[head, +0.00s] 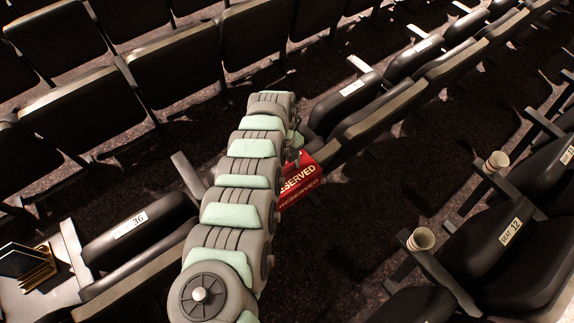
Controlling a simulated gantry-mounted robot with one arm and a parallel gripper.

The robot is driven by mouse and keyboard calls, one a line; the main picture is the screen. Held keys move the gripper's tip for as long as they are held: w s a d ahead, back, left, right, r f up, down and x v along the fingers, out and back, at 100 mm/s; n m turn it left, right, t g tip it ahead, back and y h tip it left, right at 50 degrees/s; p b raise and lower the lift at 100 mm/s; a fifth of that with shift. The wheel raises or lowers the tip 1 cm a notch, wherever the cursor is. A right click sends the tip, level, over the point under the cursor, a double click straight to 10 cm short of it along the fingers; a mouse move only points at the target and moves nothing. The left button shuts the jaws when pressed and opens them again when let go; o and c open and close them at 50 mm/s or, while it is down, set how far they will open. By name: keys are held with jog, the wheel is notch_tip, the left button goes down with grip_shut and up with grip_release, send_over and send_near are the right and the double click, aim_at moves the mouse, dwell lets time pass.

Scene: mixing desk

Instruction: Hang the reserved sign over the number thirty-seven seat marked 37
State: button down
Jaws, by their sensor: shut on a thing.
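The red reserved sign (300,181), with "RESERVED" in pale letters on two faces, shows just right of my arm in the middle of the view. My gripper (294,148) is at the sign's upper edge and shut on it; my arm hides most of the jaws and the sign's left part. No plate reading 37 is visible. The seat marked 36 (160,230) is left of my arm. A seat with a white plate too small to read (345,98) is right of it. My arm covers the stretch of the row between them.
Cups (421,239) (497,161) stand on armrests at the right, by the seat marked 12 (490,250). A small table (62,290) at the lower left holds a dark, gold-edged item. Another seat row (180,70) runs behind. Dark aisle floor (400,190) lies right of the sign.

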jog(key=shift+f, duration=0.4)
jog(key=shift+c, duration=2.2)
grip_release()
